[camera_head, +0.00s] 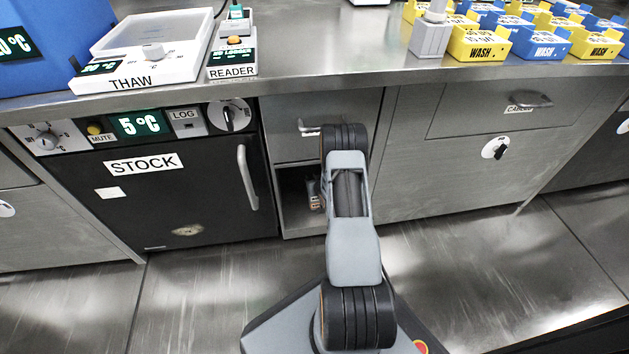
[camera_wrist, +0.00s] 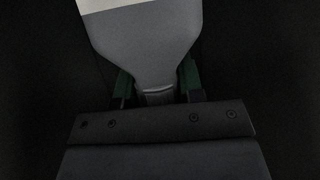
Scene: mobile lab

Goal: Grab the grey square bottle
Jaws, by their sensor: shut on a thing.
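My gripper (camera_wrist: 158,92) shows in the wrist view, its green fingers shut on the narrow neck of a grey bottle (camera_wrist: 145,45). The bottle widens away from the fingers, and a pale band crosses its far end. The rest of it is cut off by the picture edge. In the head view my arm reaches toward the open dark compartment under the counter, and it hides my gripper. Another grey, square-based piece (camera_head: 431,38) with a narrower top stands on the counter beside the yellow boxes.
The open compartment (camera_head: 290,205) sits below a drawer, beside the black STOCK door (camera_head: 150,185). A small labelled thing (camera_head: 314,194) shows inside it, partly hidden. The counter holds a THAW unit (camera_head: 135,85), a READER (camera_head: 232,70) and several WASH boxes (camera_head: 481,45).

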